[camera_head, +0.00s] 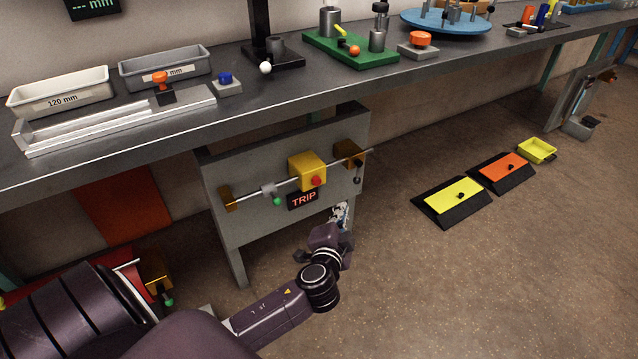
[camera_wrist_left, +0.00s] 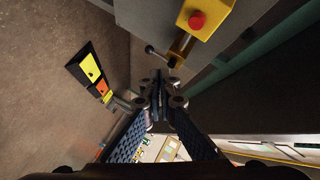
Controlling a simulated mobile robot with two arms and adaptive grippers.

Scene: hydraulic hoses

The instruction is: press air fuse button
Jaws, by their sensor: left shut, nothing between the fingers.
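A yellow box (camera_head: 307,171) with a red button (camera_head: 317,181) sits on a pipe across a grey upright panel (camera_head: 285,225) under the bench. I take this box for the air fuse. A dark sign (camera_head: 303,199) below it reads TRIP in red. My left gripper (camera_head: 340,214) is below and a little right of the button, apart from it, in front of the panel's lower part. In the left wrist view its fingers (camera_wrist_left: 160,86) are together and empty. The yellow box (camera_wrist_left: 211,10) and red button (camera_wrist_left: 197,20) show above the fingertips there. My right gripper is out of view.
The bench (camera_head: 200,120) overhangs the panel. Yellow (camera_head: 453,195) and orange (camera_head: 502,167) pedals lie on the floor to the right. Floor right of the gripper is clear.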

